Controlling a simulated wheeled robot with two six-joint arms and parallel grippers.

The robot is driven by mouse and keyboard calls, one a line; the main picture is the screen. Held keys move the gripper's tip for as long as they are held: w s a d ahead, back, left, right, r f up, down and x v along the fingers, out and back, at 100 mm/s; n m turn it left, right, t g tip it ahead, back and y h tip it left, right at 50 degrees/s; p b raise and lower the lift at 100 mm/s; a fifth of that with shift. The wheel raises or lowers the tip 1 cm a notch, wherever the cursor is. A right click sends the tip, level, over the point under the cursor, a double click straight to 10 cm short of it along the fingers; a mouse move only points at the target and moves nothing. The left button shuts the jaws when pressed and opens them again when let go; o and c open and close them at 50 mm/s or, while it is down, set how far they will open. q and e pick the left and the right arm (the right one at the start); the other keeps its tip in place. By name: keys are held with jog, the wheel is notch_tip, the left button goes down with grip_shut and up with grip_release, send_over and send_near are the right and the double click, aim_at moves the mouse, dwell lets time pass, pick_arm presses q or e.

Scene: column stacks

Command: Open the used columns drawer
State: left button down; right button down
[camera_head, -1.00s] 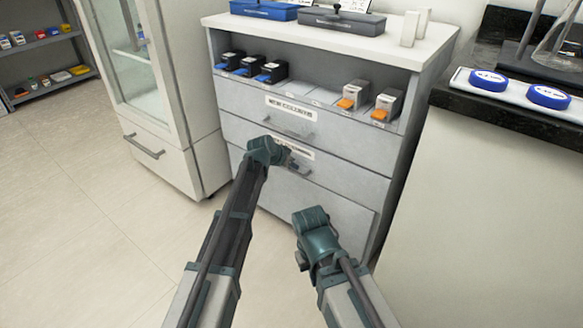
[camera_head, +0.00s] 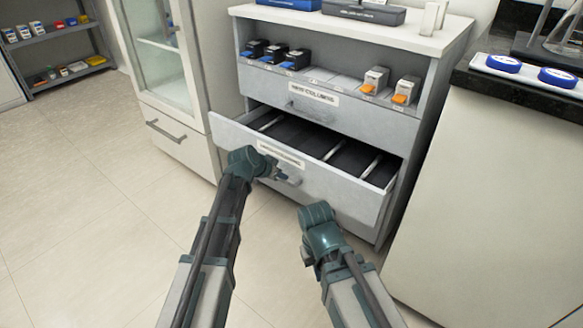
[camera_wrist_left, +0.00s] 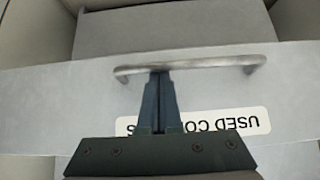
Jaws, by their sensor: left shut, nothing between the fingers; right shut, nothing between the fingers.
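The used columns drawer (camera_head: 335,190) is pulled out of the grey cabinet in the head view. Its dark inside shows pale dividers and no columns. Its front (camera_wrist_left: 40,100) carries a "USED COLUMNS" label, upside down in the left wrist view, and a metal bar handle (camera_wrist_left: 215,62). My left gripper (camera_head: 290,180) is shut at this handle. In the wrist view its fingertips (camera_wrist_left: 160,74) meet the bar near its middle, with nothing pinched between them. My right gripper (camera_head: 306,256) is shut and empty, lower and right, apart from the drawer; its fingertips are mostly hidden.
The new columns drawer (camera_head: 330,112) above is shut. Black and orange-tipped columns stand on the open shelf over it. A glass-door cabinet (camera_head: 165,60) stands left, and a counter (camera_head: 480,190) is close on the right. The floor at left is clear.

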pick_arm(q)
jog(key=s+a, duration=0.7)
jog(key=s, duration=0.3)
jog(key=shift+a+r, duration=0.1)
pick_arm(e)
jog(key=shift+r, duration=0.1)
